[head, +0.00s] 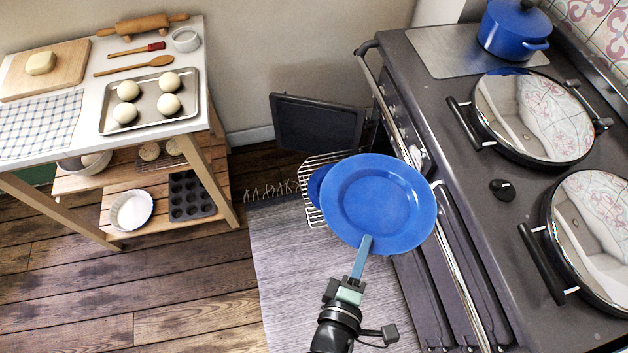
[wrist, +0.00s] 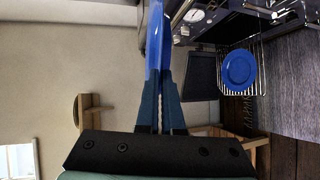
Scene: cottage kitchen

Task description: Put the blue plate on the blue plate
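My gripper (head: 363,255) is shut on the near rim of a blue plate (head: 385,203) and holds it up in the air, its broad face showing in the head view. In the wrist view my gripper (wrist: 160,75) has its fingers closed together on this plate (wrist: 158,32), which shows edge-on. A second blue plate (wrist: 239,69) lies on a wire oven rack (wrist: 256,80). In the head view only a left sliver of this second plate (head: 316,186) shows; the held plate hides the rest. The held plate looks apart from it and above it.
The rack (head: 312,213) sticks out of the dark range (head: 455,215), beside an open oven door (head: 318,124). Lidded hotplates (head: 533,112) and a blue pot (head: 513,30) are on top. A baking table (head: 95,150) stands left. The rug (head: 290,270) is clear.

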